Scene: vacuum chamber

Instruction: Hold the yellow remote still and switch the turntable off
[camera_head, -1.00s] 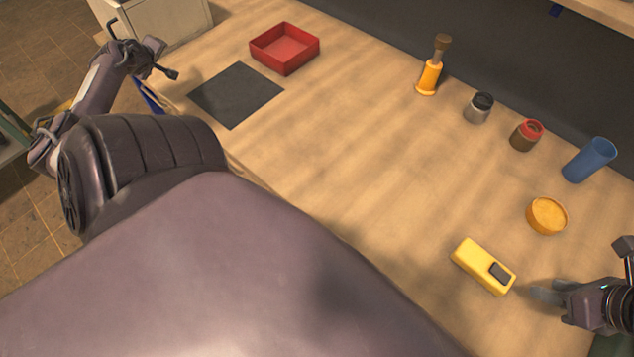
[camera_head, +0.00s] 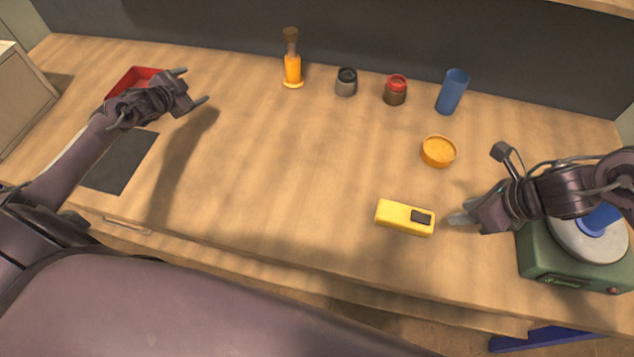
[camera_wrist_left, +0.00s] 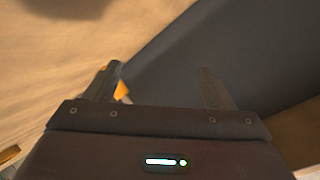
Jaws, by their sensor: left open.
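The yellow remote (camera_head: 392,215) lies flat on the table, with a dark button patch (camera_head: 421,217) at its right end. My right gripper (camera_head: 460,217) is low over the table just right of the remote, with a small gap between them; its finger opening is not clear. The turntable (camera_head: 545,262) is a green box at the right with a grey round platter and a small red spot at its front corner. My right arm covers part of it. My left gripper (camera_head: 191,86) is open and empty, raised over the table's left side; its spread fingers show in the left wrist view (camera_wrist_left: 158,88).
A red tray (camera_head: 130,78) and dark mat (camera_head: 122,165) lie at left, partly behind my left arm. An orange-handled tool (camera_head: 292,70), grey jar (camera_head: 346,82), red-lidded jar (camera_head: 395,90) and blue cup (camera_head: 452,92) line the back. An orange dish (camera_head: 438,152) stands nearer. The table's middle is clear.

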